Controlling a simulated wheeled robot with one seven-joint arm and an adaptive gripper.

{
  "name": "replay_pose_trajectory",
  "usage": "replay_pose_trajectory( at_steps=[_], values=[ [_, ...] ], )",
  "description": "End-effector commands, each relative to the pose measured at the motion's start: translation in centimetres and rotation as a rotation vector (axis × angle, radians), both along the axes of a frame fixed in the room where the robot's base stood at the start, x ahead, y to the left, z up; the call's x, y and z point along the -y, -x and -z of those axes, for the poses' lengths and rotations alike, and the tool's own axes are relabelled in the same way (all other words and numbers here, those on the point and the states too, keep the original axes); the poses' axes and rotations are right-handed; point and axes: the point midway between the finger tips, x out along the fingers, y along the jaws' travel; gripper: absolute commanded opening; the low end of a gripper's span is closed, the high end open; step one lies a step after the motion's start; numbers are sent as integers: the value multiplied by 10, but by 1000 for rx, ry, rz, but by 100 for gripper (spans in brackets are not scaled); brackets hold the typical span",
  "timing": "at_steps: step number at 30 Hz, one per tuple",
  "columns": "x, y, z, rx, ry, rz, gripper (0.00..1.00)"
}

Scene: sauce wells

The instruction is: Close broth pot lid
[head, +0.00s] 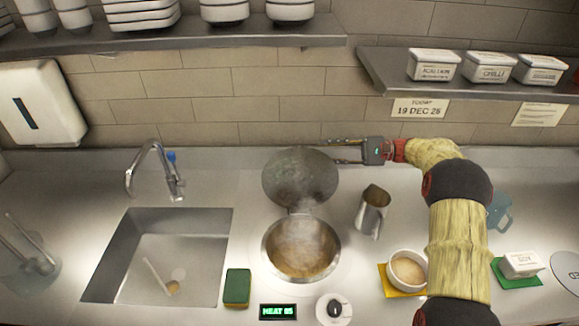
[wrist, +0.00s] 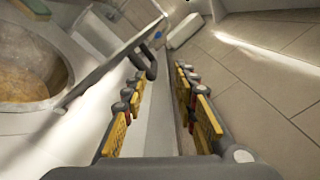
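The broth pot (head: 336,240) is sunk in the steel counter with brown broth inside. It also shows at the left of the wrist view (wrist: 62,92). Its round grey lid (head: 300,180) stands open, tilted up behind the pot on a hinge. In the wrist view the lid (wrist: 112,66) is seen nearly edge-on, with a dark handle (wrist: 148,62) on its back side. My gripper (head: 329,150) is at the lid's upper right and points left. Its fingers are apart with nothing between them. In the wrist view my gripper (wrist: 160,80) has its left fingertip close to the handle; contact cannot be told.
A metal jug (head: 372,212) stands right of the pot, near a bowl (head: 407,270) on a yellow mat. The sink (head: 219,250) and a green-yellow sponge (head: 237,287) are to the left. The tiled wall (head: 240,110) is close behind my gripper.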

Motion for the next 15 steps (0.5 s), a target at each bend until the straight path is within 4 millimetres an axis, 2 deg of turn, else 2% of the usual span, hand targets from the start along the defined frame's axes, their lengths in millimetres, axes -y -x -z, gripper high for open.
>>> replay_pose_trajectory(
  at_steps=[1, 8, 11, 15],
  values=[
    [0, 0, 12, 0, 0, 0, 29],
    [-3, 0, 18, 1, 1, -1, 29],
    [-13, 1, 17, 1, 1, -2, 29],
    [-36, 1, 18, 1, 0, -3, 29]
  ],
)
